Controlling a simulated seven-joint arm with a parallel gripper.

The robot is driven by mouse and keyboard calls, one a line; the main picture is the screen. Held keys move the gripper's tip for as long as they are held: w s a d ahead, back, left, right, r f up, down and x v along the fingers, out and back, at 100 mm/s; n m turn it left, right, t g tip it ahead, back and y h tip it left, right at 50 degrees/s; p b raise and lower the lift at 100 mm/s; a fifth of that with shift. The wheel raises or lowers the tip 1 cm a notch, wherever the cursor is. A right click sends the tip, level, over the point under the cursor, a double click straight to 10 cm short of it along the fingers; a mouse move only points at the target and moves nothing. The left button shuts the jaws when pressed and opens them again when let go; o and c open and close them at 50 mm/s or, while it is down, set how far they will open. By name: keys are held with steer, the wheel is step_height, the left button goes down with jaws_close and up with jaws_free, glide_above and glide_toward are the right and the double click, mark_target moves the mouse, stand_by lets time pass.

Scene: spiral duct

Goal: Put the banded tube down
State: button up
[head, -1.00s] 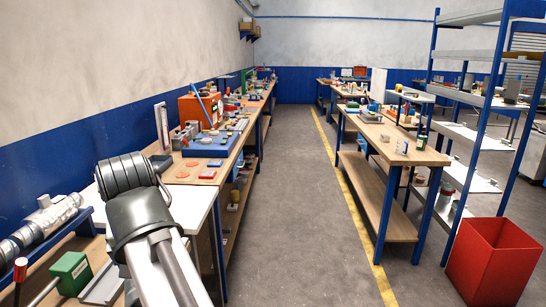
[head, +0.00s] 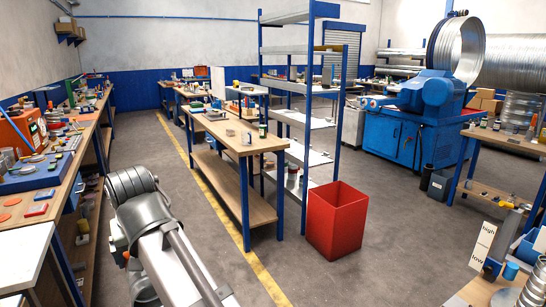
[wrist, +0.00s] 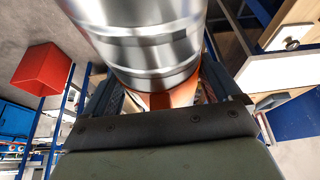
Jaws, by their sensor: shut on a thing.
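The banded tube (wrist: 150,45) is a shiny silver cylinder with ridged bands and some orange near its lower end. It fills the upper middle of the wrist view, and its far end is out of frame. My gripper (wrist: 160,88) is shut on it, with one dark finger on each side. In the head view my arm comes up from the bottom left and hides most of the gripper and the tube. I see no surface touching the tube.
A red open bin (head: 337,220) stands on the floor beside a blue shelf rack (head: 333,120). A wooden workbench (head: 240,140) stands left of it. A cluttered bench (head: 45,180) runs along the left wall. Bare grey floor lies at centre right, before a blue machine (head: 420,120).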

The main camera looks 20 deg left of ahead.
steer(key=w+d+f+m+t+h, duration=0.1)
steer(key=w+d+f+m, duration=0.2)
steer(key=w+d, duration=1.05)
steer(key=w+d+f+m+h, duration=0.15)
steer(key=w+d+m, duration=0.25)
steer(key=w+d, duration=0.95)
steer(key=d+f+m+h, duration=0.1)
steer(key=d+f+m, duration=0.1)
steer(key=d, duration=1.7)
steer(key=w+d+f+m+h, duration=0.1)
steer(key=d+f+m, duration=0.2)
steer(key=d, duration=1.6)
steer(key=shift+w+d+f+m, duration=0.3)
steer(key=shift+f+m, duration=0.05)
steer(key=shift+m, duration=0.15)
